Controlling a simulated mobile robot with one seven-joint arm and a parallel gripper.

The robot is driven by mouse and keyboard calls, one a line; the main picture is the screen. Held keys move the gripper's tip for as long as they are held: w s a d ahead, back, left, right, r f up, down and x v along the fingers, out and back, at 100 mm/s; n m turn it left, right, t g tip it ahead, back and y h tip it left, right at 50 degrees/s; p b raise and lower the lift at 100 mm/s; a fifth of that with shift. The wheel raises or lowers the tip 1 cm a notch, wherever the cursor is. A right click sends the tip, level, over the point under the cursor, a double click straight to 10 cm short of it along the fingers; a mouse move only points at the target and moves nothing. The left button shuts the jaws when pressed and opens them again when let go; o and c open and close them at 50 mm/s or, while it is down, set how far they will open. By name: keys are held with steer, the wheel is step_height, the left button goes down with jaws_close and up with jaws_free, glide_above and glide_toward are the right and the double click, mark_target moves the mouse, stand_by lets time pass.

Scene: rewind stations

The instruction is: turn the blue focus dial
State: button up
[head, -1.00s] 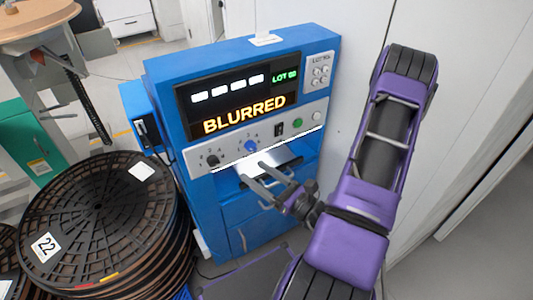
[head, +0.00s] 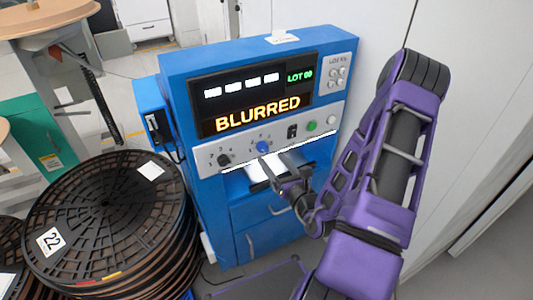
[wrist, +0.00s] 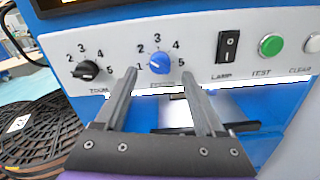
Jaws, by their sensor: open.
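The blue focus dial (head: 263,147) is on the grey control strip of the blue machine, under a screen reading BLURRED. In the wrist view the blue dial (wrist: 159,63) has a ring of numbers 1 to 5, and its white mark seems to point left, near the 1. My gripper (head: 274,168) is in front of the strip, just below the dial. In the wrist view my gripper (wrist: 159,76) is open, with one finger on each side of the dial's column; whether the fingertips touch the panel cannot be told. Nothing is held.
A black zoom dial (wrist: 87,70) is left of the blue one. A lamp switch (wrist: 228,46), a green test button (wrist: 271,43) and a pale clear button (wrist: 313,43) are to the right. A bright lit slot is below the strip. Stacked black reels (head: 110,215) stand left.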

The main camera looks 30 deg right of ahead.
mark_target(265, 150)
steer(key=shift+w, duration=2.35)
jaws_close()
